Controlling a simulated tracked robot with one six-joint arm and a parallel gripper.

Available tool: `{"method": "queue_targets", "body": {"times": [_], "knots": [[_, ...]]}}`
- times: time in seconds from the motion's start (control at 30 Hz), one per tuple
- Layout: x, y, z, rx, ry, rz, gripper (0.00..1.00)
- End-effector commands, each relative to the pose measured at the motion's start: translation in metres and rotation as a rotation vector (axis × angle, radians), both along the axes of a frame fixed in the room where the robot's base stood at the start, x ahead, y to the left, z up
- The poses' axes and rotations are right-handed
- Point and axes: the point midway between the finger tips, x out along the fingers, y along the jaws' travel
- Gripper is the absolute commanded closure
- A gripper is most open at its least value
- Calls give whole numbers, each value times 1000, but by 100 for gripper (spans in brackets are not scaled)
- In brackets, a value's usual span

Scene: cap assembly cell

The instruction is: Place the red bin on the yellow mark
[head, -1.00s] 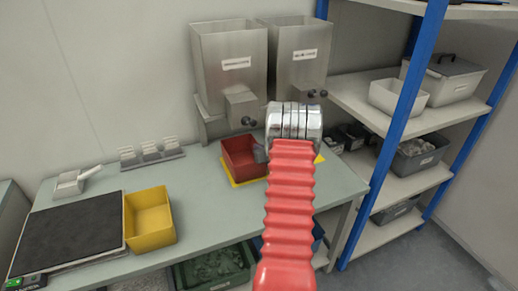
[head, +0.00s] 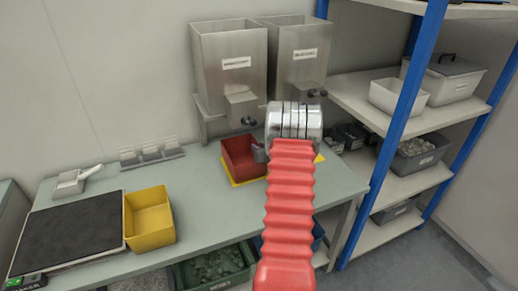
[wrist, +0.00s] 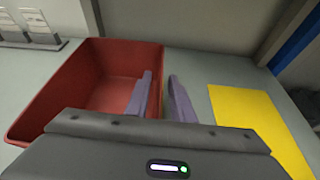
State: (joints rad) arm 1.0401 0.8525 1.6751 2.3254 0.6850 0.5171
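The red bin (head: 238,158) stands on the table in front of the steel hoppers. It also shows at the left of the wrist view (wrist: 85,75), empty as far as I see. In the head view, a yellow area (head: 248,182) shows along its left and front edges. In the wrist view, a yellow mark (wrist: 255,110) lies to the right of the bin, with bare table between. My gripper (wrist: 160,75) has its fingers apart at the bin's right wall, left finger on the inner side, right finger outside. My arm hides part of this in the head view.
A yellow bin (head: 149,218) and a black mat (head: 72,235) are on the table's left. Two steel hoppers (head: 232,65) stand behind the red bin. A blue-posted shelf (head: 405,110) is at the right. Table between the bins is clear.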

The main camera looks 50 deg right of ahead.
Motion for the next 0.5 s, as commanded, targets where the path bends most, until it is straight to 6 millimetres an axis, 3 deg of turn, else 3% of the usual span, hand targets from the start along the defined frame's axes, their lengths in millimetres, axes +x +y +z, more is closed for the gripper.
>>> {"method": "queue_targets", "body": {"times": [0.5], "knots": [[-51,28,25,0,-1,-2,78]]}}
